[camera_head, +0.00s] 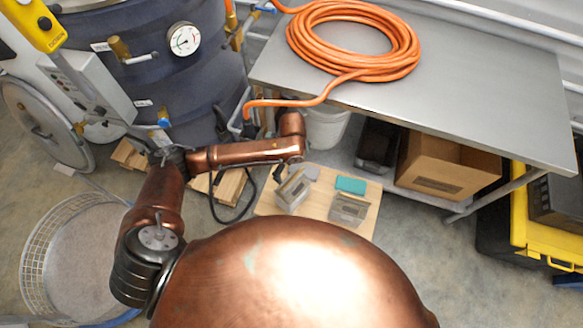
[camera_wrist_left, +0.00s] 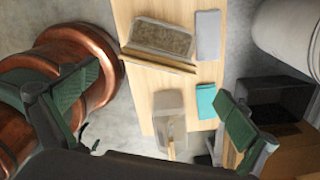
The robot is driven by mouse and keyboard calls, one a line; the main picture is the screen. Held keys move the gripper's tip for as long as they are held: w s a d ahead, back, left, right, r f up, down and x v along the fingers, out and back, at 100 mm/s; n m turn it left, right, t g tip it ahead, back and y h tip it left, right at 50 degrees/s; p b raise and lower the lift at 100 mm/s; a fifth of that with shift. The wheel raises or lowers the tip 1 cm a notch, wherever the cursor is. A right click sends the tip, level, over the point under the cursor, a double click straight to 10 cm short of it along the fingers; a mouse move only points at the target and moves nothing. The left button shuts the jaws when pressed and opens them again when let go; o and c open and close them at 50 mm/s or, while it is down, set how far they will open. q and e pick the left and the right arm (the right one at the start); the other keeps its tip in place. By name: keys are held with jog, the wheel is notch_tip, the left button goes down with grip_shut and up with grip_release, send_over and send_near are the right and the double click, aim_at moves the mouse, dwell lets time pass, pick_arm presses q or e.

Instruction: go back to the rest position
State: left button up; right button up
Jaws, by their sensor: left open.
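My left arm comes in from the left and bends over to the right. Its gripper (camera_head: 283,173) hangs low by the left part of a wooden board. In the left wrist view the two green-padded fingers of the left gripper (camera_wrist_left: 155,112) stand wide apart, with nothing held between them. The board and its items lie beyond the fingers. My right gripper is not in view.
A steel table (camera_head: 470,90) with an orange hose (camera_head: 400,60) stands behind. A dark vessel (camera_head: 190,90) and wire basket (camera_head: 45,245) are left.

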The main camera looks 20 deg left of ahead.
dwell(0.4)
pick_arm(q)
jog(key=s+d+f+n+t+h, duration=0.1)
jog(key=s+d+f+n+h, duration=0.2)
jog(key=s+n, duration=0.45)
jog(key=s+a+r+n+t+y, duration=0.1)
jog(key=s+a+n+y, duration=0.1)
jog(key=s+a+n, duration=0.75)
jog(key=s+a+r+n+t+y, duration=0.15)
jog(key=s+a+n, duration=0.45)
jog(key=s+a, duration=0.65)
notch_tip(320, 180, down, 29)
jog(key=w+m+g, duration=0.1)
jog(key=w+g, duration=0.1)
jog(key=s+f, duration=1.8)
jog(key=s, duration=0.2)
jog(key=shift+a+f+m+g, duration=0.15)
jog(key=shift+m+g, duration=0.15)
jog(key=shift+g, duration=0.15)
